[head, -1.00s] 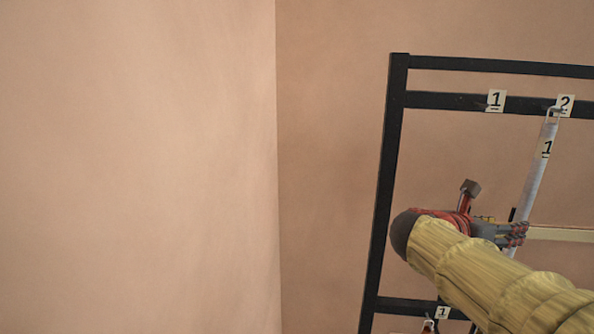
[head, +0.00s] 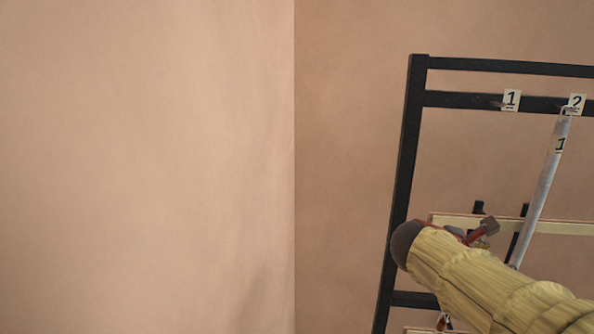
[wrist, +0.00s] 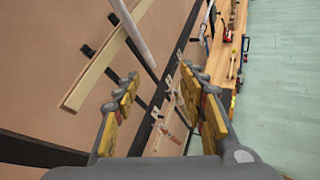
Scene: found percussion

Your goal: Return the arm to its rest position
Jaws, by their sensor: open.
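My gripper (wrist: 165,92) is open and empty in the wrist view, its yellow-padded fingers spread apart. In the head view my yellow-sleeved arm hides most of it. A grey pipe marked 1 (head: 541,190) hangs, slightly tilted, from the hook by label 2 (head: 576,103) on a black rack (head: 409,165). Its lower end is behind my arm. The pipe also shows beyond the fingers at the top of the wrist view (wrist: 135,33), apart from them.
The hook by label 1 (head: 511,99) is bare. A pale wooden bar (head: 567,227) crosses the rack. In the wrist view, a wooden bench (wrist: 222,55) with several tools lies along the pale green floor (wrist: 282,85). Bare wall fills the head view's left.

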